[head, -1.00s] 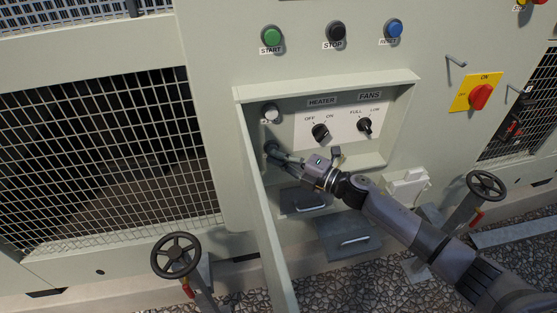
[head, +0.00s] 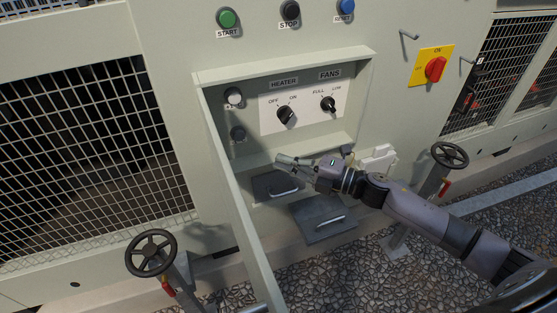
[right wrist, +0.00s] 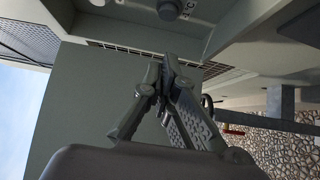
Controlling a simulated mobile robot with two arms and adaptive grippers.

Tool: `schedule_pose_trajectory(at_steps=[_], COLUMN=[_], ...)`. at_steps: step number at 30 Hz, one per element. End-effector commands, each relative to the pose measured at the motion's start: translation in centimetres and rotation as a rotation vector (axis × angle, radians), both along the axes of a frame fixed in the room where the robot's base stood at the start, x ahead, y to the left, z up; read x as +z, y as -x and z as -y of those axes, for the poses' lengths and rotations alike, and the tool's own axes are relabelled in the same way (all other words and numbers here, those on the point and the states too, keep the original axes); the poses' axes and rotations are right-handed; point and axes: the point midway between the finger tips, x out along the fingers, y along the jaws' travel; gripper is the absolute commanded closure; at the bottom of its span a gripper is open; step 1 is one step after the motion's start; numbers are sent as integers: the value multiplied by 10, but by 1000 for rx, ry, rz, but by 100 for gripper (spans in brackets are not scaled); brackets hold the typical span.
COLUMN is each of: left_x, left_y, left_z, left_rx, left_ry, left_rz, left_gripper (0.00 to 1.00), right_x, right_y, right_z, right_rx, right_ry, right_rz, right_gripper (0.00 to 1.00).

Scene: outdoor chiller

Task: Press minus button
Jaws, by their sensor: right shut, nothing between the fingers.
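Two small round buttons sit at the left inside the open recessed panel: a white upper button (head: 233,97) and a dark grey lower button (head: 238,133). My left gripper is not in view.
The open panel door (head: 228,185) stands to the left of my right gripper. The heater knob (head: 286,115) and fans knob (head: 328,104) are on the recess back. Dark handled plates (head: 322,220) lie below, and a black handwheel (head: 449,155) stands at right.

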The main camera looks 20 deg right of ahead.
Motion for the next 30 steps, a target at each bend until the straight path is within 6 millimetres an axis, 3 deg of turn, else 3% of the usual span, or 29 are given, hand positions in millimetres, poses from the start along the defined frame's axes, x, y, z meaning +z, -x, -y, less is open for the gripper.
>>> schedule_pose_trajectory(at_steps=[14, 17, 19, 23, 25, 28, 30], left_x=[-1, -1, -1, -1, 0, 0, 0], left_y=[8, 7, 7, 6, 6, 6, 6], left_z=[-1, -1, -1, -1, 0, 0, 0], left_rx=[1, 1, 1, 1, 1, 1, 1], left_ry=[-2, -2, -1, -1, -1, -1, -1], left_rz=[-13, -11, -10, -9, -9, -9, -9], left_gripper=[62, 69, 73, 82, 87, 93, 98], right_x=[0, -8, -26, -95, -149, -231, -285], right_y=[0, -3, -9, -19, -15, 7, 33], right_z=[0, 4, 13, 46, 67, 93, 104], right_rx=[0, -22, -71, -248, -372, -552, -669], right_ry=[-1, -14, -45, -151, -222, -317, -374], right_rz=[-1, -21, -68, -241, -367, -553, -678], right_gripper=[100, 100, 100, 100, 100, 100, 100])
